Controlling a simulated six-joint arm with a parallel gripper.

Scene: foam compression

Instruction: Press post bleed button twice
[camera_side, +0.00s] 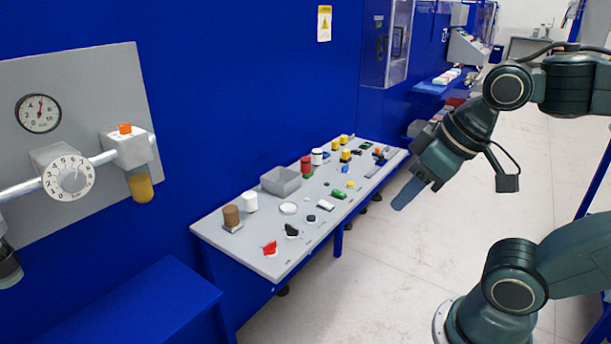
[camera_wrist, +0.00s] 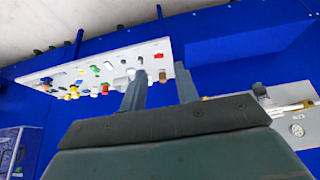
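No part carries a readable "post bleed" label. An orange button (camera_side: 125,129) sits on top of a grey block with a yellow bowl, on the wall panel (camera_side: 90,85) at the left. A grey sloped control table (camera_side: 230,243) holds several coloured knobs and buttons, including a red piece (camera_side: 270,248) near its front end. The table also shows in the wrist view (camera_wrist: 88,66). My gripper (camera_side: 408,195) is in the air to the right of the table, fingers angled down-left. In the wrist view my gripper (camera_wrist: 160,70) has its two fingers apart, with nothing held between them.
The wall panel also carries a round gauge (camera_side: 38,113) and a white numbered dial (camera_side: 69,177). A blue bench (camera_side: 140,305) is below the wall panel. Floor right of the table is clear.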

